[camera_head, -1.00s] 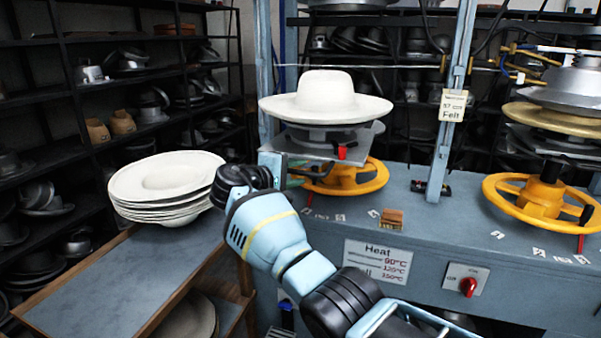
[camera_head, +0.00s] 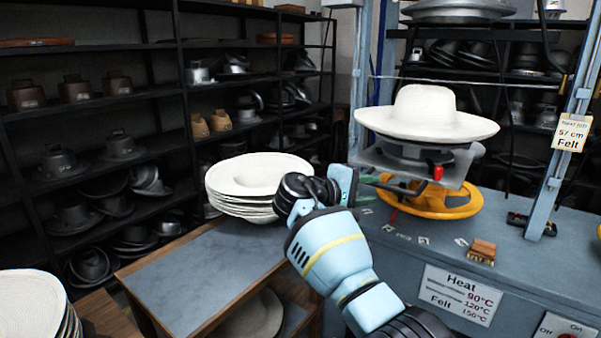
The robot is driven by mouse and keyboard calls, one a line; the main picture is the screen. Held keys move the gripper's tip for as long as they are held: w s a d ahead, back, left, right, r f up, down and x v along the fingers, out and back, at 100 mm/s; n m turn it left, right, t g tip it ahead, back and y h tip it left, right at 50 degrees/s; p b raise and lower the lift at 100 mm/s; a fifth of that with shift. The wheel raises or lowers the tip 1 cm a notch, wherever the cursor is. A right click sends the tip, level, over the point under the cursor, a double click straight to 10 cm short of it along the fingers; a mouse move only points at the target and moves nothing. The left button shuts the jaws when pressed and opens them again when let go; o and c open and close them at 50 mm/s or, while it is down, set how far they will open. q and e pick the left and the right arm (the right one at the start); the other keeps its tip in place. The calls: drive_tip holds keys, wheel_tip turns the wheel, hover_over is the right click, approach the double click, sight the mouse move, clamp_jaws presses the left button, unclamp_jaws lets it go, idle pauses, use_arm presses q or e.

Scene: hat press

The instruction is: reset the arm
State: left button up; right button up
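My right arm comes in from the bottom, light blue with black joints. My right gripper (camera_head: 366,186) is in front of the press, left of the yellow handwheel (camera_head: 430,205). Its fingers are small and partly hidden by the wrist, so I cannot tell whether they are open or shut. I see nothing hanging from it. A white hat (camera_head: 425,115) sits upright on the press above a metal plate, higher than the gripper. My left gripper is out of view.
A stack of white hat blanks (camera_head: 250,185) stands on the wooden-edged cart (camera_head: 190,275), close behind my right wrist. Another white stack (camera_head: 35,305) is at bottom left. Dark shelves (camera_head: 120,95) with hat moulds line the back. A small brown block (camera_head: 482,250) lies on the bench.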

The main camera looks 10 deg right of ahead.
wheel_tip(320, 180, down, 19)
drive_tip(key=s+n+t+y, duration=0.2)
drive_tip(key=n+y, duration=0.1)
drive_tip(key=y, duration=0.1)
drive_tip(key=s+a+f+y+p, duration=0.15)
drive_tip(key=s+f+y, duration=0.25)
drive_tip(key=s+f, duration=0.65)
drive_tip(key=s+a+f+y+p, duration=0.1)
drive_tip(key=s+a+f+y, duration=0.2)
drive_tip(key=s+f, duration=0.75)
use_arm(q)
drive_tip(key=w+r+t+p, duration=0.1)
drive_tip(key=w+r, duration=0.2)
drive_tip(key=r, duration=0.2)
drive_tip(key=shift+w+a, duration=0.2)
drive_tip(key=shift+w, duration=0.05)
use_arm(e)
drive_tip(key=s+a+f+m+t+y, duration=0.1)
drive_tip(key=s+a+m+y, duration=0.1)
drive_tip(key=s, duration=1.1)
drive_tip(key=s+a+f+m+y, duration=0.1)
drive_tip(key=s+a+m+y, duration=0.1)
drive_tip(key=s, duration=1.2)
drive_tip(key=shift+a+f+m+t+y, duration=0.2)
drive_tip(key=shift+m+t+y, duration=0.2)
drive_tip(key=shift+m+y, duration=0.5)
